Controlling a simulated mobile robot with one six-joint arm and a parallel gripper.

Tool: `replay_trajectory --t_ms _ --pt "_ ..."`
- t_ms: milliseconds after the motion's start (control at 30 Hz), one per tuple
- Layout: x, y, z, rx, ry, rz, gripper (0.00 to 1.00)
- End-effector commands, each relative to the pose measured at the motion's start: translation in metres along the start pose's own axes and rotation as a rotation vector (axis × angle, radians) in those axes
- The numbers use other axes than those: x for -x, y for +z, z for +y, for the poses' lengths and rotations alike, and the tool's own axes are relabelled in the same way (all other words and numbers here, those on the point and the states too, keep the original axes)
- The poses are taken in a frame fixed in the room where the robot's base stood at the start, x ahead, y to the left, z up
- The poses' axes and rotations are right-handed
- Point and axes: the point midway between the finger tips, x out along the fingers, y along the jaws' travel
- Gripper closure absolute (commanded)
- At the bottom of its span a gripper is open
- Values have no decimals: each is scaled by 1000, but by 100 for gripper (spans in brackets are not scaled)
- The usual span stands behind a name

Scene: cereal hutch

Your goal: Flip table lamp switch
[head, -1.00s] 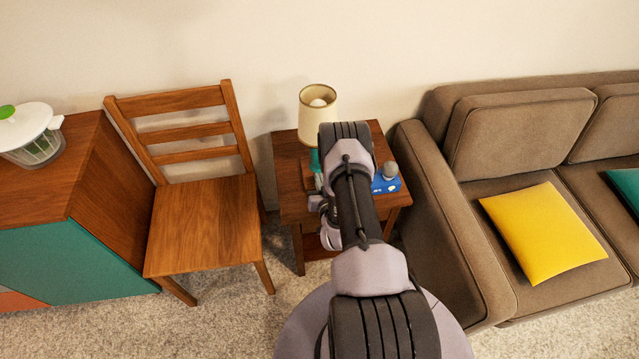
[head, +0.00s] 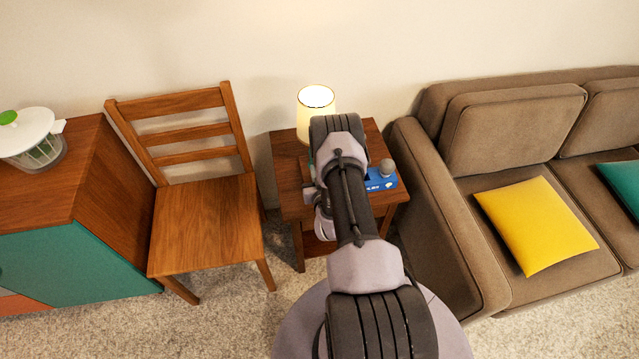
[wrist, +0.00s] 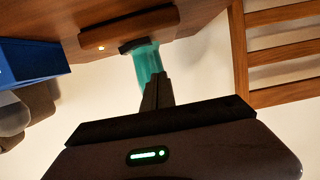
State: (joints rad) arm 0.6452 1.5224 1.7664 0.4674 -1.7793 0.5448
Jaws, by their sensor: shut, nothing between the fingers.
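The table lamp (head: 316,102) stands at the back of the small wooden side table (head: 287,178), and its cream shade is lit. Its lower part is mostly hidden by my arm in the head view. In the wrist view a teal part (wrist: 148,64), apparently the lamp's body, shows behind my fingers. A wooden bar with a small glowing spot (wrist: 101,47) lies near it; I cannot tell whether this spot is the switch. My gripper (wrist: 156,80) is shut and empty, close to the teal part; contact cannot be told.
A blue box (head: 381,180) with a grey knob-like thing on it is on the table's right side. A wooden chair (head: 205,220) stands left, and a brown sofa (head: 440,220) with a yellow cushion (head: 535,225) stands close on the right.

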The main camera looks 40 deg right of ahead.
Motion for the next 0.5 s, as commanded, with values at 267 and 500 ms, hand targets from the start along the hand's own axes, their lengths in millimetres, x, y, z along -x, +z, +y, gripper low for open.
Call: replay_trajectory --t_ms 267,500 --pt "66 -5 -2 0 2 -4 100" --pt "96 -3 -3 -1 1 -1 100"
